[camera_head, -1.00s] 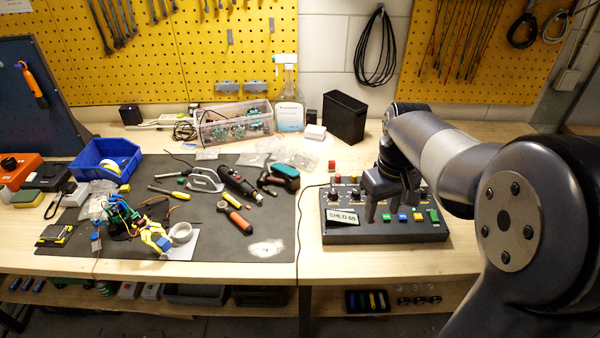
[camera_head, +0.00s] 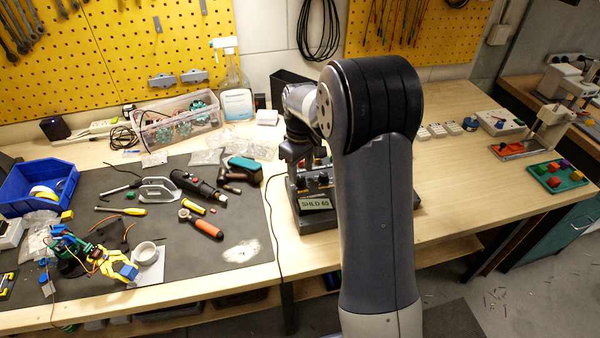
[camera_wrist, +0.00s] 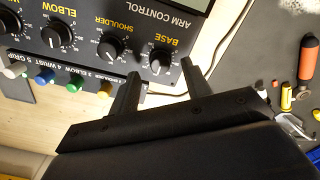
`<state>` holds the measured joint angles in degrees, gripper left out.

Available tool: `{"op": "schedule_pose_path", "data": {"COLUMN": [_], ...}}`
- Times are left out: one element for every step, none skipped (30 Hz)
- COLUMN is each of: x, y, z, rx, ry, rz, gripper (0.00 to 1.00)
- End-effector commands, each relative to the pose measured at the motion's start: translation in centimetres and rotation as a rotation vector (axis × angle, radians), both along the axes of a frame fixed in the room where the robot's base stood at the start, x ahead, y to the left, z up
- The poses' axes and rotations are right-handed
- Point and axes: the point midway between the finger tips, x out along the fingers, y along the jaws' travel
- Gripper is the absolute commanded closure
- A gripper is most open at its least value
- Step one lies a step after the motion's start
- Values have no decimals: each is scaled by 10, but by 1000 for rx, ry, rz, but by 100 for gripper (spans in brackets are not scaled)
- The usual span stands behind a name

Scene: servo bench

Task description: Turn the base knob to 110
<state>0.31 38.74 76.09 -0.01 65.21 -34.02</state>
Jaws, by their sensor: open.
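The black control box (camera_head: 310,228) stands on the bench in the head view, its right part hidden behind my arm. Its small display (camera_head: 315,204) reads SHLD and a number near 60, too small to be sure. In the wrist view the box appears upside down. The black base knob (camera_wrist: 161,62) has a white pointer line and lies between my gripper's fingers, with a gap visible on both sides. My gripper (camera_wrist: 160,72) is open and holds nothing. The shoulder knob (camera_wrist: 110,48) and elbow knob (camera_wrist: 56,35) are beside it, to the left.
A cable (camera_head: 270,215) runs beside the box. The dark mat (camera_head: 235,180) with tools lies left. Bare bench (camera_head: 460,190) is right of my arm.

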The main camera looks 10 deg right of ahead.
Motion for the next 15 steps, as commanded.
{"op": "schedule_pose_path", "data": {"x": [0, 0, 0, 0, 0, 0, 0, 0, 0, 0, 0, 0, 0, 0, 0], "y": [0, 0, 0, 0, 0, 0, 0, 0, 0, 0, 0, 0, 0, 0, 0], "z": [-7, -11, -15, -17, -19, -22, -23, -24, -25, -25, -26, -26, -26, -26, -26], "rx": [1, 0, 1, 0, 0, 0, 0, 0, 1, 1, 0, 0, 0, 0, 0], "ry": [3, 4, 3, 1, 1, 1, 0, 0, -1, -1, -1, -1, -1, -1, -1], "rz": [0, 0, 0, 0, 0, 0, 0, 0, 0, 0, 0, 0, 0, 0, 0], "gripper": [54, 54, 54, 54, 54, 54, 54, 54, 54, 54, 54, 54, 54, 54, 54]}}
